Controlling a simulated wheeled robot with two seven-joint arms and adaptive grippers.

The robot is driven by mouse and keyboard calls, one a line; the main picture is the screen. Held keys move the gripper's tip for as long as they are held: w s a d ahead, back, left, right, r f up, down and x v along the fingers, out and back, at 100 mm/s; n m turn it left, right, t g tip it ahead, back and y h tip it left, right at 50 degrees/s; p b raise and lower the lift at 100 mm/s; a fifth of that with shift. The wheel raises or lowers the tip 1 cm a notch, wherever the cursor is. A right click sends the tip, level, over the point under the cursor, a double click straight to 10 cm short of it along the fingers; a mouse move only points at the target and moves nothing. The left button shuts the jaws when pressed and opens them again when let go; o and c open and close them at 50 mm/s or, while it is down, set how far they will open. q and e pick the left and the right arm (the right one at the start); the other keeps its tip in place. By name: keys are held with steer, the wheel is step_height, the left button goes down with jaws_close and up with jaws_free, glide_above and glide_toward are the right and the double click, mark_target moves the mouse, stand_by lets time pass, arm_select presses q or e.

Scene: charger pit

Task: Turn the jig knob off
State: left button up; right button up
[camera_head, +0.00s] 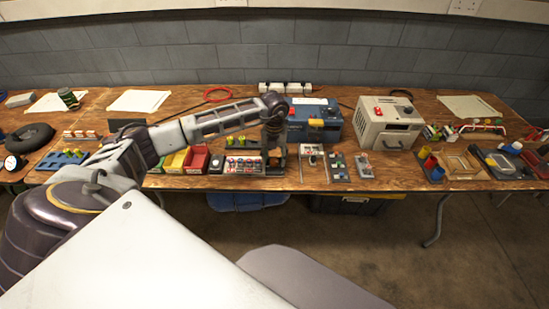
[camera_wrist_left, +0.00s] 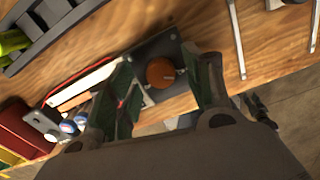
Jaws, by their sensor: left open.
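The jig knob (camera_wrist_left: 161,73) is a round orange-brown knob on a dark square plate (camera_wrist_left: 148,50) in the left wrist view. My left gripper (camera_wrist_left: 166,82) is open, with one finger on each side of the knob. I cannot tell whether either finger touches it. My right gripper is not in view.
On the wooden bench (camera_head: 215,112), red and yellow bins (camera_head: 196,159) and a tray of small parts (camera_head: 243,166) stand left of the gripper. A blue box (camera_head: 315,118) stands behind it. A beige box unit (camera_head: 388,122) and small switch plates (camera_head: 338,165) are to the right.

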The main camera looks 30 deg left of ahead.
mark_target(274, 160)
arm_select(q)
step_height(274, 160, up, 11)
stand_by(0.6)
stand_by(0.6)
